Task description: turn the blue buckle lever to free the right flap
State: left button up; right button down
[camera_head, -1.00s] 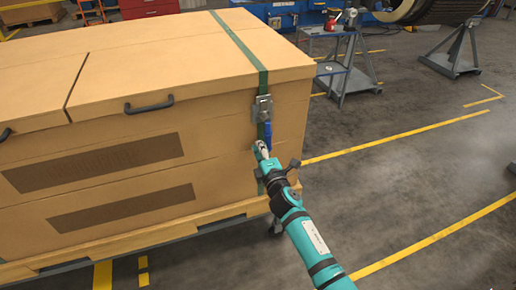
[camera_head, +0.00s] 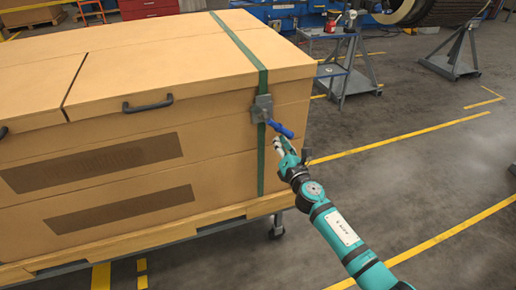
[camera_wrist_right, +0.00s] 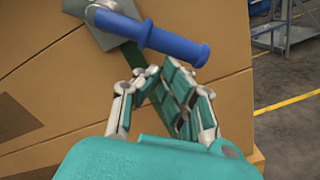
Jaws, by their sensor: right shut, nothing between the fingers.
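The blue lever (camera_head: 280,128) sticks out from the grey metal buckle (camera_head: 262,108) on the green strap (camera_head: 262,170), pointing right and slightly down. In the right wrist view the blue lever (camera_wrist_right: 165,40) crosses the upper middle, its pivot end on the buckle plate (camera_wrist_right: 105,20). My right gripper (camera_head: 284,146) is just below the lever; its fingers (camera_wrist_right: 160,75) are shut and empty, close under the blue grip. I cannot tell whether they touch it. The right flap (camera_head: 185,65) lies flat on the crate, with the strap over it. My left gripper is out of view.
The large cardboard-coloured crate (camera_head: 225,135) stands on a wheeled pallet base. A black handle (camera_head: 148,104) is on its front. A grey stand (camera_head: 355,75) is behind at the right. The floor to the right of the crate is open.

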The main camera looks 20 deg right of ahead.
aim_at(286, 135)
jog(key=d+r+n, duration=0.1)
jog(key=n, duration=0.1)
jog(key=d+n+p, duration=0.1)
jog(key=shift+w+d+r+n, duration=0.1)
jog(key=shift+d+r+n, duration=0.15)
jog(key=shift+r+n, duration=0.15)
jog(key=shift+d+r+n+y+p, duration=0.15)
jog(key=shift+d+r+n+p, duration=0.3)
jog(key=shift+n, duration=0.55)
jog(key=shift+d+r+n+y+p, duration=0.2)
jog(key=shift+d+r+n, duration=0.25)
jog(key=shift+n, duration=0.55)
jog(key=s, duration=1.2)
jog(key=shift+d+f, duration=0.15)
jog(key=shift+f, duration=0.1)
